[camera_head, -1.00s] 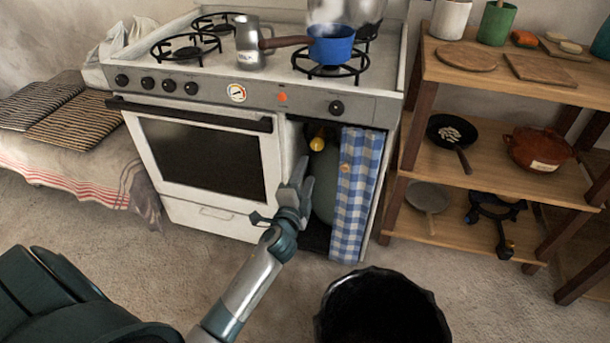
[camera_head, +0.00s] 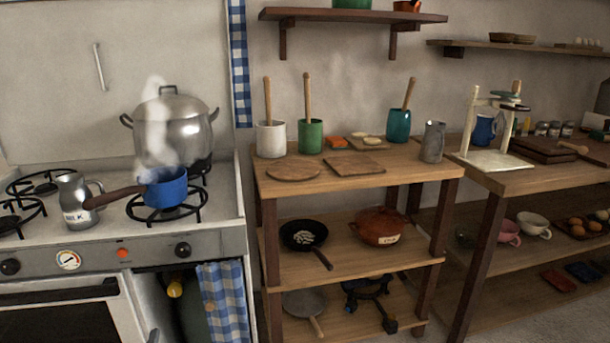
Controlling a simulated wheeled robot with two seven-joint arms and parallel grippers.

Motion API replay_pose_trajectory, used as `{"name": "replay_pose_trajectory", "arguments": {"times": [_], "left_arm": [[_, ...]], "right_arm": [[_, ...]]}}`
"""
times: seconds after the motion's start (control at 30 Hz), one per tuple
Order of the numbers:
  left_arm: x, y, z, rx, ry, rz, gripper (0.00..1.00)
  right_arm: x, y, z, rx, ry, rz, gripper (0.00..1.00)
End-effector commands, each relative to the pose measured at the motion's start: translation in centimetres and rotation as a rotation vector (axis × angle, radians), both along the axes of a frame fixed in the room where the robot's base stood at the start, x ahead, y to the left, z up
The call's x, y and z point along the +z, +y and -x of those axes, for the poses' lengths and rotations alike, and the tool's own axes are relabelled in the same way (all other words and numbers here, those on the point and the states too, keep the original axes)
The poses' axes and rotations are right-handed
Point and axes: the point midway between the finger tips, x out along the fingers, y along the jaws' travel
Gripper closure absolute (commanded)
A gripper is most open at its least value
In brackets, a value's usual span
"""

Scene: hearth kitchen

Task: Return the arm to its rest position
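My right gripper and arm are out of view.
The stove (camera_head: 215,242) carries a blue pan (camera_head: 166,190), a steaming pot (camera_head: 176,125) and a milk jug (camera_head: 74,205). A checked curtain (camera_head: 222,300) and yellow valve (camera_head: 174,286) show below. A wooden shelf (camera_head: 345,265) with pans stands right; a worktable (camera_head: 520,181) is further right.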

Motion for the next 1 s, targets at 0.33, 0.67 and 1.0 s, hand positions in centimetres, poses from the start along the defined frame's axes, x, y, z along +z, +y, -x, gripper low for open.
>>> {"name": "replay_pose_trajectory", "arguments": {"times": [0.33,0.67,1.0], "left_arm": [[-7.2,-2.4,12.7,0.186,0.28,0.465,0.5],[-11.0,-8.2,25.9,0.318,0.611,0.802,0.5],[-11.1,-11.7,33.2,0.371,0.803,0.931,0.5]], "right_arm": [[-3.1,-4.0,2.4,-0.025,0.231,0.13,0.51],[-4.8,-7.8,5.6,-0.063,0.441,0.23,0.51],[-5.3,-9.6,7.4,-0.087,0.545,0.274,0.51]]}}
